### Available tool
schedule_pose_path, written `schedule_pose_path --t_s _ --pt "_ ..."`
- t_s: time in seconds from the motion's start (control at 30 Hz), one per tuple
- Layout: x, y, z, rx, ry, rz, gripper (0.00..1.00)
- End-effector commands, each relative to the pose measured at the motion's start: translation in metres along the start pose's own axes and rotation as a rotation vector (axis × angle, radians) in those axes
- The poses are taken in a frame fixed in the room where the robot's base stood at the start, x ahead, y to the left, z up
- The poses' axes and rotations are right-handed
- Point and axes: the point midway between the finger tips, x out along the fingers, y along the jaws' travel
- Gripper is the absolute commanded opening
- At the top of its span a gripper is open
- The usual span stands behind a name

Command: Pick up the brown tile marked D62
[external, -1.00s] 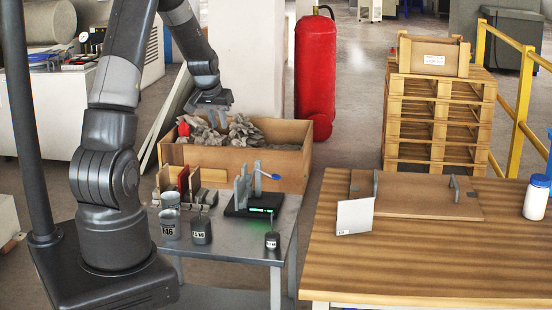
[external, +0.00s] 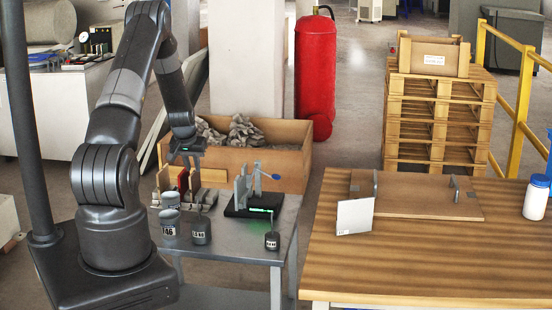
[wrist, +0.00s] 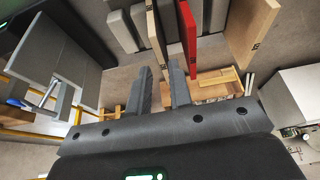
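A brown, wood-like tile (wrist: 250,30) stands on edge at the right in the wrist view, with a small dark mark too small to read. In the external view I take it for the leftmost tile (external: 163,180) in the small rack. A red tile (wrist: 187,30) and a cream tile (wrist: 155,38) stand beside it; the red tile is between the other two. My gripper (wrist: 161,70) is open and empty, its two fingers apart. In the external view my gripper (external: 185,161) hangs just above the rack, close over the tiles and not visibly touching them.
Metal cups (external: 168,222) and dark weights (external: 201,231) stand in front of the rack on the grey table (external: 225,252). A black-based stand (external: 240,210) with upright plates is to the right. A wooden crate of rubble (external: 285,165) is behind.

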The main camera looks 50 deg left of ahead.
Motion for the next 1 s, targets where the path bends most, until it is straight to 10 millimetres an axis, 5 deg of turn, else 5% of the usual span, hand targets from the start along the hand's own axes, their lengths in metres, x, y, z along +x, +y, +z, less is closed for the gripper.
schedule_pose_path --t_s 0.5,1.0 --pt "0.051 -0.003 -0.002 0.0 -0.001 0.0 0.19" --pt "0.054 -0.003 -0.002 0.0 0.0 0.0 0.19"
